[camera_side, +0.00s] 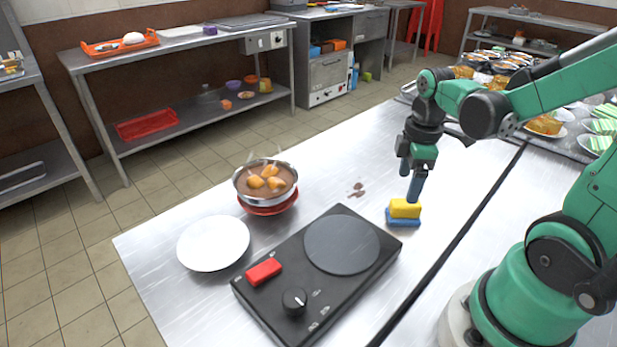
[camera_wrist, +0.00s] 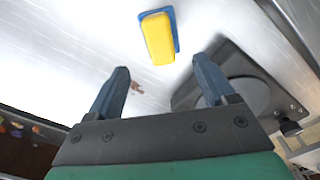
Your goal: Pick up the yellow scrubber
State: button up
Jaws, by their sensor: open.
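The yellow scrubber (camera_side: 404,208) lies on the metal table, with a yellow block on top of a wider blue base. It also shows in the wrist view (camera_wrist: 158,38), at the top middle, beyond my fingertips. My gripper (camera_side: 414,190) is directly above and slightly behind the scrubber in the side view, pointing down. In the wrist view my gripper (camera_wrist: 160,78) is open, with its two blue fingers apart and nothing between them. From the side, one finger hides the other, and I cannot tell whether they touch the scrubber.
A black hot plate (camera_side: 341,245) with a red block (camera_side: 263,272) is left of the scrubber. A white plate (camera_side: 213,243) and a bowl of brown food (camera_side: 265,180) stand farther left. Brown spots (camera_side: 357,189) mark the table. Loaded plates (camera_side: 545,125) are at the far right.

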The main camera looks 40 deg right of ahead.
aim_at(404, 211)
jog(key=shift+s+d+f+n, duration=0.2)
jog(key=shift+d+f+n, duration=0.1)
jog(key=shift+f, duration=0.1)
jog(key=shift+a+f, duration=0.1)
jog(key=shift+f, duration=2.5)
grip_shut()
